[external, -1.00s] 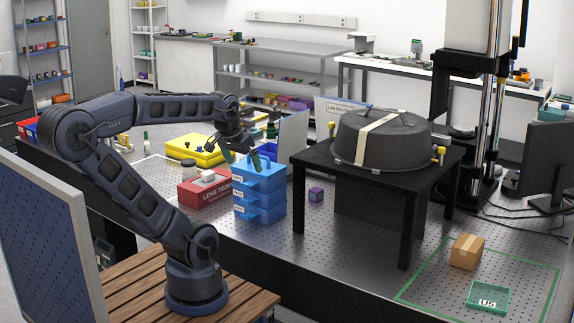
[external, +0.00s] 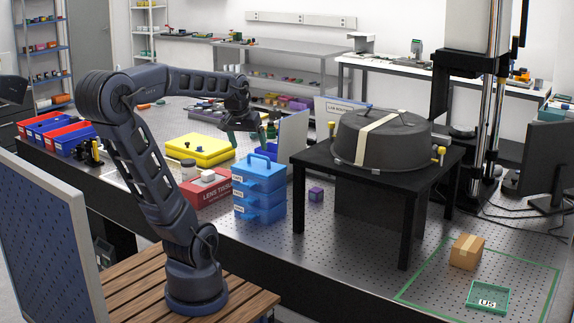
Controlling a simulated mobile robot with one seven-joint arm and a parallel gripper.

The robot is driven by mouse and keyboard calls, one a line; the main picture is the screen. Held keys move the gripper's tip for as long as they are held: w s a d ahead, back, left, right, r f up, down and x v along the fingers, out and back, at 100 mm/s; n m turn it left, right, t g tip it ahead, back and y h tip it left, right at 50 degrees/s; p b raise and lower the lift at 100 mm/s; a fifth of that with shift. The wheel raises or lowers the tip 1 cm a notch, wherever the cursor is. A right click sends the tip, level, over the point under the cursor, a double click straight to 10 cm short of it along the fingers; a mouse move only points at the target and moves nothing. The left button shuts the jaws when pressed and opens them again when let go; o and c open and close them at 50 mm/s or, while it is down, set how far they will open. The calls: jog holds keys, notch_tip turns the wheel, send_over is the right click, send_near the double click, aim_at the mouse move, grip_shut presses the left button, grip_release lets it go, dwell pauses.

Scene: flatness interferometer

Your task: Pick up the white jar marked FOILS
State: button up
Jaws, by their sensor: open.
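A yellow case (external: 201,149) lies behind the jar. A small white item (external: 207,176) sits on the red box. Red and blue bins (external: 66,138) stand at the far left. A black stand (external: 318,155) with a dark domed cover (external: 382,142) blocks the right.

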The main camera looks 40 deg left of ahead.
jog(key=w+a+n+g, duration=0.1)
jog(key=w+a+n, duration=0.4)
jog(key=w+a, duration=0.7)
jog(key=n+g, duration=0.3)
jog(key=n, duration=0.8)
send_over(189, 170)
jog(key=w+a, duration=0.2)
jog(key=w, duration=0.1)
notch_tip(189, 170, down, 20)
jog(key=shift+d+r, duration=0.1)
jog(key=shift+r, duration=0.1)
jog(key=shift+s+a+f, duration=0.2)
jog(key=shift+a+f, duration=0.2)
jog(key=shift+f, duration=0.1)
jog(key=f, duration=1)
jog(key=shift+s+f, duration=0.2)
jog(key=shift+f, duration=0.05)
jog(key=c, duration=1.2)
jog(key=shift+o, duration=0.2)
jog(key=shift+r, duration=0.15)
